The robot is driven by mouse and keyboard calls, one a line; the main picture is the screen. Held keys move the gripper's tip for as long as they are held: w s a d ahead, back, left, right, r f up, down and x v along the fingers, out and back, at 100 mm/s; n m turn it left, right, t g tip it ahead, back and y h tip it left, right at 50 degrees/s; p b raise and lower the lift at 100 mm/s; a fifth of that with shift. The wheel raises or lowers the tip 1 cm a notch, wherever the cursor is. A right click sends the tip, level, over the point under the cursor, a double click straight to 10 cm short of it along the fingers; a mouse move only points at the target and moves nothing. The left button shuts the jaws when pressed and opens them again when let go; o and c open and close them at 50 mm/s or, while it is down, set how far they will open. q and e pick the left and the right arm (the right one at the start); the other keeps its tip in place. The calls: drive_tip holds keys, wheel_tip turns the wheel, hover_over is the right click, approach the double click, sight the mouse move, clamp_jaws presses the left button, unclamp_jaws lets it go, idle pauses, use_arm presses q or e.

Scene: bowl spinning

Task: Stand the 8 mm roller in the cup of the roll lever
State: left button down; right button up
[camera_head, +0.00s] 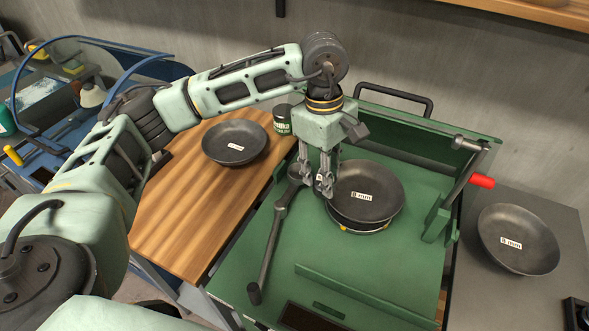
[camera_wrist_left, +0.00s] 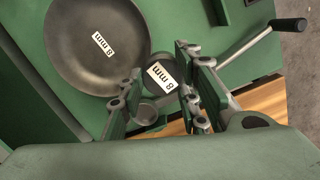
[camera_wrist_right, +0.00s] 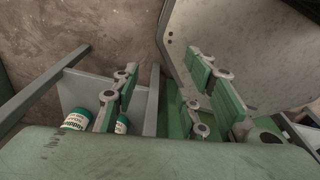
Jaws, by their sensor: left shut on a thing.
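My left gripper (camera_head: 325,187) is shut on the 8 mm roller (camera_wrist_left: 161,74), a dark round piece with a white "8 mm" label facing the left wrist camera. In the head view the fingers point down between the lever's cup and the bowl, and the roller is hard to make out. The roll lever (camera_head: 271,243) lies along the left side of the green machine, with its dark cup (camera_head: 297,171) just left of the fingers. A grey ring, perhaps this cup, shows below the roller in the left wrist view (camera_wrist_left: 147,113). My right gripper (camera_wrist_right: 162,75) is open and empty, outside the head view.
A dark bowl (camera_head: 371,181), labelled 8 mm, sits on the green machine (camera_head: 380,260), close right of the fingers. Other bowls lie on the wooden top (camera_head: 234,142) and the grey bench (camera_head: 519,238). A can (camera_head: 283,119) stands behind. A red-handled crank (camera_head: 482,181) is at right.

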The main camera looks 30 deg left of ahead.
use_arm(q)
drive_tip(key=w+r+n+t+y, duration=0.1)
drive_tip(key=w+n, duration=0.4)
drive_tip(key=n, duration=0.5)
drive_tip(key=w+r+n+t, duration=0.1)
drive_tip(key=w+n, duration=0.4)
drive_tip(key=n, duration=0.4)
drive_tip(key=shift+n, duration=0.3)
drive_tip(key=a+f+p, duration=0.1)
drive_tip(key=a+f, duration=0.1)
drive_tip(key=a, duration=0.1)
drive_tip(key=s+a+f+p, duration=0.1)
drive_tip(key=a+f+p, duration=0.1)
drive_tip(key=a, duration=0.2)
drive_tip(key=a+f+p, duration=0.2)
drive_tip(key=a, duration=0.2)
drive_tip(key=shift+s+f, duration=0.25)
drive_tip(key=shift+f, duration=0.3)
wheel_tip(320, 180, down, 3)
drive_tip(key=shift+f+p, duration=0.1)
drive_tip(key=shift+p, duration=0.9)
drive_tip(key=shift+f, duration=0.25)
use_arm(e)
wheel_tip(320, 180, up, 7)
drive_tip(key=shift+s, duration=0.35)
